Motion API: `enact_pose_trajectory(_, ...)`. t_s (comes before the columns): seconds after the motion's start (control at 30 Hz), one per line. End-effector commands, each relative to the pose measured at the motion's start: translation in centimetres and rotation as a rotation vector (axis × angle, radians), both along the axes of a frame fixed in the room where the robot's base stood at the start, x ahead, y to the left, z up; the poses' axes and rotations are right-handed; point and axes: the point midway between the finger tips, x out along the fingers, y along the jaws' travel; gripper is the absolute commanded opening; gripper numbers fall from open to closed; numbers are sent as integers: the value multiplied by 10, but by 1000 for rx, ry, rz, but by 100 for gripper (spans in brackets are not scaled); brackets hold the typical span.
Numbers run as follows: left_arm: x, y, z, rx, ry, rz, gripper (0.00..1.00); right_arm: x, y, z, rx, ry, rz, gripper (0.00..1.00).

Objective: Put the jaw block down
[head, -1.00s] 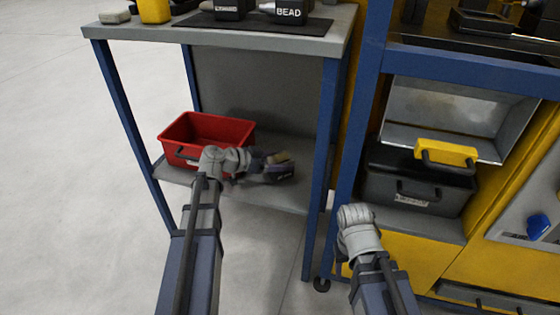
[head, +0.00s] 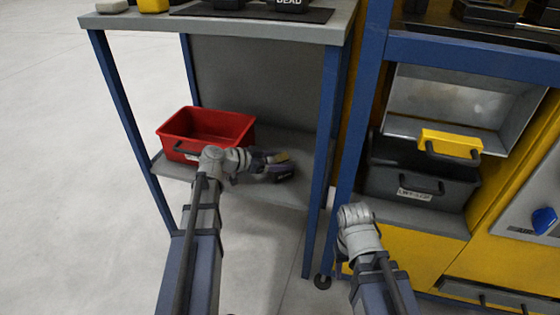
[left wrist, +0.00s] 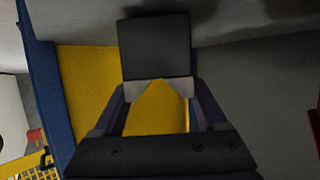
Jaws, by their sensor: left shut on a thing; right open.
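My left gripper (head: 270,163) is inside the open lower part of the workbench, just right of the red bin and close to the lower shelf (head: 262,190). It is shut on the jaw block, a dark grey square-faced block (left wrist: 155,48) that shows between the pale fingertip pads in the left wrist view. In the head view the fingers partly hide the block, and a small tan patch shows there. I cannot tell whether the block touches the shelf. My right arm reaches in at the lower right; its gripper fingers are hidden behind its wrist.
The red bin (head: 207,131) stands on the left of the lower shelf. Blue bench legs (head: 323,160) flank the opening, with the worktop (head: 225,28) above.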

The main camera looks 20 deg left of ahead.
Motion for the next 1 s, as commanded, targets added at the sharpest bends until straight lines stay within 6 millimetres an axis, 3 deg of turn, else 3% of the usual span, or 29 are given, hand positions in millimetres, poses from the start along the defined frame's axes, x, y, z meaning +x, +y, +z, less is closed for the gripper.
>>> enact_pose_trajectory(0.5,0,0,-8,-4,-2,0,0,0,0,-9,0,0,0,50)
enact_pose_trajectory(0.53,0,0,-8,-4,-1,1,77,0,0,-8,0,0,0,50)
enact_pose_trajectory(0.73,0,0,-8,-2,-1,0,100,0,0,-8,0,0,0,50)
enact_pose_trajectory(1.0,-2,2,-8,3,1,0,100,0,0,-7,0,-1,0,50)
